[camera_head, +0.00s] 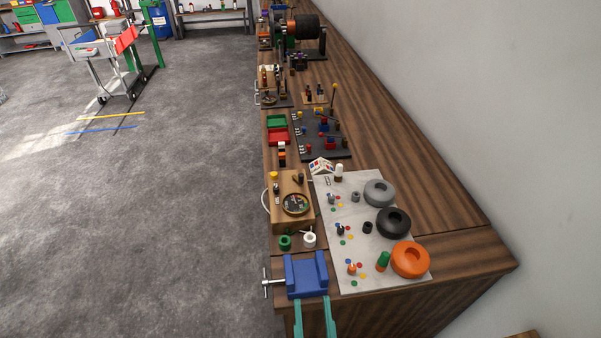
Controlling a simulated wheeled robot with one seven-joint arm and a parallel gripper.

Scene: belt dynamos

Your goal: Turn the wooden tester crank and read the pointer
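The tester (286,184) is a light wooden box near the left edge of the bench. Its round dial (295,204) has a dark face, and the pointer is too small to read. Small yellow and dark parts sit on its top; I cannot make out which is the crank. A white loop shows at its left side. Two parallel teal fingers, which look like my gripper (313,299), enter from the bottom edge. They are apart with nothing seen between them, at the bench's near end, well below the tester in the picture. My arm is out of view.
A blue vise (306,291) with a silver T-handle lies between my gripper and the tester. Green and white rings (285,242) stand below the tester. A light mat (350,282) with grey, black and orange wheels lies to the right. Open floor (150,230) is left.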

